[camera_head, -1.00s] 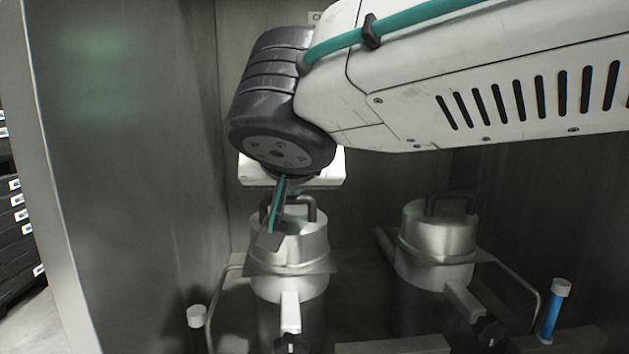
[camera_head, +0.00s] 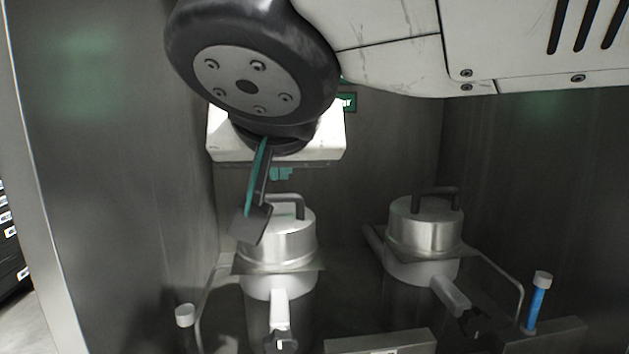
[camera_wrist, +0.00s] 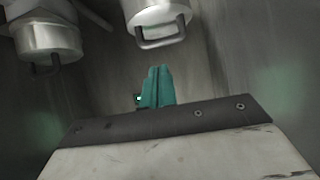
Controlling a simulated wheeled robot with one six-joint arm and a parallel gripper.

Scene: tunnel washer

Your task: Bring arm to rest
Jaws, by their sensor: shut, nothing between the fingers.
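My gripper shows in the wrist view (camera_wrist: 157,88) as two teal fingers side by side, closed together and empty. In the head view my wrist hangs at upper left; the teal fingers themselves are mostly hidden there behind the white wrist housing, with a teal strip below it. Below and beyond the wrist stands a metal canister (camera_head: 283,240) with a dark top handle; it also shows in the wrist view (camera_wrist: 158,15). In the wrist view the fingers point toward this canister's handle, with a visible gap.
A second metal canister (camera_head: 424,228) stands to the right and shows in the wrist view (camera_wrist: 48,38). A blue tube with a white cap (camera_head: 537,300) is at lower right, a white cap (camera_head: 184,315) at lower left. Grey walls (camera_head: 110,160) enclose the space on the left, back and right.

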